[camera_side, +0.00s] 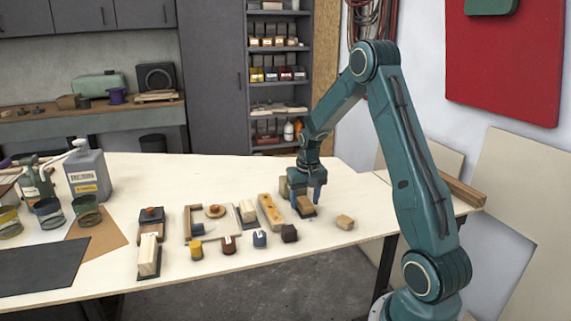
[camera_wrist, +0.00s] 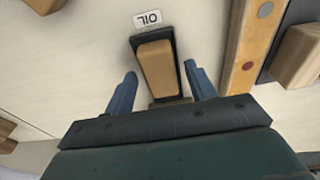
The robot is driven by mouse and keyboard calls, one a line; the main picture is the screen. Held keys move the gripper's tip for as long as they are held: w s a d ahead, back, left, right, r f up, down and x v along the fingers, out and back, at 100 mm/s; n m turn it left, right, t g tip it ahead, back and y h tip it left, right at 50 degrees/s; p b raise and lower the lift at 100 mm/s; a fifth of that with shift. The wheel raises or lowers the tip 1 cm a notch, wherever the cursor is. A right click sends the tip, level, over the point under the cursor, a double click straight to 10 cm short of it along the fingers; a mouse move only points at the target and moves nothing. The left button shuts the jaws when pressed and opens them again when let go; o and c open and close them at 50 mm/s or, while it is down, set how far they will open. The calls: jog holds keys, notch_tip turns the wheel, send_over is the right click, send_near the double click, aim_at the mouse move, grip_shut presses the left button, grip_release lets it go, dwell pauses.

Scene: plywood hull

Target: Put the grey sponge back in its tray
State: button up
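No clearly grey sponge stands out in either view. A tan block (camera_wrist: 157,68) lies in a narrow dark tray (camera_wrist: 137,42) with an "OIL" label (camera_wrist: 147,20) at its end. In the side view the block (camera_side: 306,205) is directly under my gripper (camera_side: 307,196). In the wrist view my gripper (camera_wrist: 160,70) is open, its two blue fingers on either side of the block and tray, with gaps on both sides. Another tan block (camera_side: 345,222) lies loose on the table to the right; it shows at the wrist view's top edge (camera_wrist: 42,4).
A yellow level-like bar (camera_side: 270,212) lies left of my gripper, beside a pale block (camera_side: 248,211) on a dark base. The table's right end is mostly clear.

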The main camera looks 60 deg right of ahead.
aim_at(306, 205)
jog(key=shift+r, duration=0.1)
notch_tip(306, 205, up, 12)
jog(key=s+a, duration=0.1)
dwell(0.8)
dwell(0.4)
jog(key=s+a+r+n+t, duration=0.15)
jog(key=a+r, duration=0.25)
jog(key=a, duration=0.5)
jog(key=s+a+r+n+t, duration=0.1)
jog(key=s+a+r+n, duration=0.25)
jog(key=a, duration=0.45)
jog(key=s+a+n+t+y, duration=0.1)
jog(key=s+a+n, duration=0.3)
jog(key=s+a, duration=0.7)
jog(key=shift+s+a+t, duration=0.2)
jog(key=shift+s+t, duration=0.25)
jog(key=shift+t, duration=0.1)
